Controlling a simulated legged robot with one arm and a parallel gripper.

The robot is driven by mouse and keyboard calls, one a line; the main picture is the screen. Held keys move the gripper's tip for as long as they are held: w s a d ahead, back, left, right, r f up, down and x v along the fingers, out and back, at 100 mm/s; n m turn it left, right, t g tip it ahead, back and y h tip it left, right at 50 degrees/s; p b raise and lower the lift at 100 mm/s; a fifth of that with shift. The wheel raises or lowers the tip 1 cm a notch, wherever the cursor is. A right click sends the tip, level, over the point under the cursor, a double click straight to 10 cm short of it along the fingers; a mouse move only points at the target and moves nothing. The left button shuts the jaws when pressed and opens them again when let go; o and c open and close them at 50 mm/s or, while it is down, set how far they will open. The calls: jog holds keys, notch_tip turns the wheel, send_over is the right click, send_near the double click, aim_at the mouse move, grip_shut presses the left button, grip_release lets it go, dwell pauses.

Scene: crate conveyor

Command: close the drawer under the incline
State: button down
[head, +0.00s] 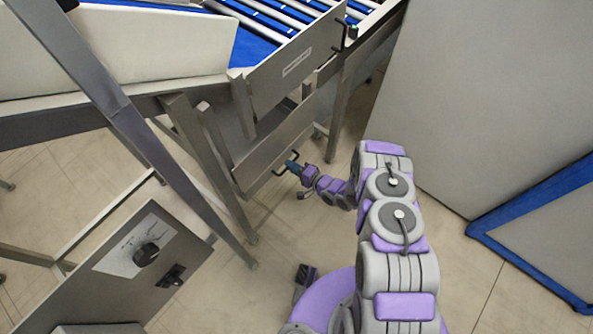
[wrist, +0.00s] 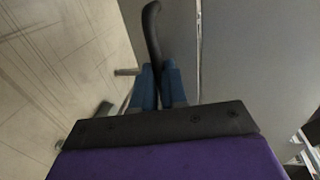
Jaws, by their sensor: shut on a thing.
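The drawer (head: 270,146) is a grey metal box under the incline (head: 295,70). It is pulled out, with its open inside partly visible behind the front panel. A dark bar handle (head: 279,172) is on its front. My gripper (head: 292,166) is at this handle, with its blue fingers shut on it. In the wrist view, the blue fingers (wrist: 159,88) close around the black curved handle (wrist: 153,35), beside the grey drawer front (wrist: 255,70). The fingers hide part of the handle.
Slanted metal legs (head: 205,160) stand left of the drawer. A control panel (head: 140,262) with a black knob is at lower left. A large grey panel (head: 490,90) and a blue-edged panel (head: 535,220) bound the right side. Tiled floor is open below the drawer.

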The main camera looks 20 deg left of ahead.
jog(key=shift+w+a, duration=0.25)
jog(key=shift+a, duration=0.3)
jog(key=c, duration=1.6)
grip_release()
jog(key=o, duration=0.4)
jog(key=shift+w+a+f, duration=0.1)
jog(key=shift+a+f, duration=0.05)
jog(key=shift+a, duration=0.1)
jog(key=p+v, duration=0.3)
jog(key=v, duration=1.4)
jog(key=shift+d, duration=0.2)
